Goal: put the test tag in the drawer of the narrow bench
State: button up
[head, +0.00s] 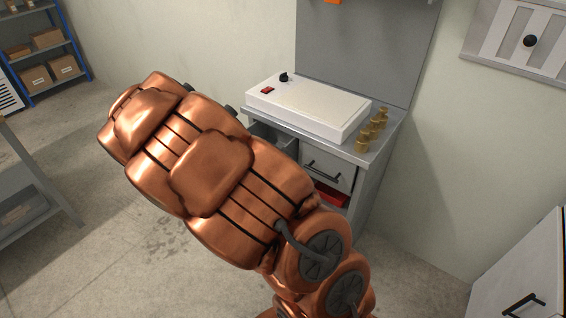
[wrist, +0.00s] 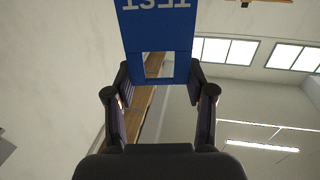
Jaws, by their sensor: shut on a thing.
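In the wrist view a blue tag with white lettering and a square cut-out, the test tag (wrist: 157,32), is held between the fingertips of my gripper (wrist: 160,76). The lettering is upside down. In the head view my copper arm hides the tag and most or all of the gripper. The narrow bench (head: 375,153) stands against the wall behind the arm. A grey drawer-like box (head: 268,136) seems to stick out at its left, partly hidden by my arm. To its right is a shut front with a dark handle (head: 323,171).
A white device (head: 310,105) with a red switch and black knob covers much of the bench top. Several brass pieces (head: 369,134) stand at its right edge. A red item (head: 331,196) sits below the handled front. A cabinet (head: 525,275) is at lower right.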

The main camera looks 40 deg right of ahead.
jog(key=s+d+f+n+y+b, duration=0.1)
jog(key=s+d+f+b, duration=0.4)
jog(key=d+b, duration=0.4)
jog(key=s+d+f+y+b, duration=0.1)
jog(key=s+d+f+b, duration=0.2)
jog(key=d+f+b, duration=0.65)
jog(key=s+d+f+n+y+b, duration=0.1)
jog(key=s+d+f+b, duration=0.3)
jog(key=d, duration=0.9)
notch_tip(320, 180, down, 9)
jog(key=b, duration=0.4)
jog(key=shift+w, duration=0.25)
jog(key=shift+a+f, duration=0.1)
jog(key=shift+f, duration=0.05)
jog(key=o, duration=0.9)
